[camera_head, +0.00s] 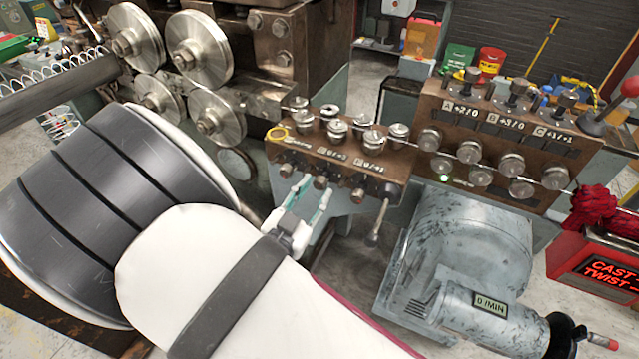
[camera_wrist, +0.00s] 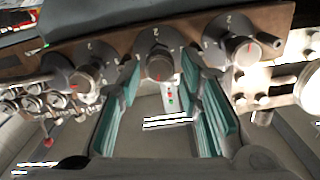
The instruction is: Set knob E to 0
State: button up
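A brown control box (camera_head: 350,150) carries a row of three dark knobs on its front: left knob (camera_head: 287,170), middle knob (camera_head: 320,182) and right knob (camera_head: 357,195). Its plate lettering is too blurred for me to tell surely which is E. My gripper (camera_head: 311,196) is in front of this row with teal fingers apart. In the wrist view, my gripper (camera_wrist: 160,85) is open, its fingertips either side of the middle knob (camera_wrist: 160,66), with nothing visibly clamped. Each knob has a red mark and a numbered collar; the exact setting is unclear.
The neighbouring knobs (camera_wrist: 85,78) and (camera_wrist: 243,50) sit close outside the fingers. A lever (camera_head: 376,225) hangs at the box's right. Steel rollers (camera_head: 200,48) stand behind left. A second panel (camera_head: 500,140) labelled A, B, C and a grey motor (camera_head: 465,260) are to the right.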

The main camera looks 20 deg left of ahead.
aim_at(318, 187)
jog(key=shift+w+d, duration=0.15)
jog(key=shift+w, duration=1.5)
grip_shut()
jog(key=shift+s+r+n+p, duration=0.2)
jog(key=shift+n+p, duration=0.7)
jog(key=shift+p, duration=0.35)
jog(key=shift+f+n+p, duration=0.1)
jog(key=shift+n+p, duration=0.7)
jog(key=shift+w+f+n, duration=0.15)
jog(key=shift+n, duration=0.45)
grip_release()
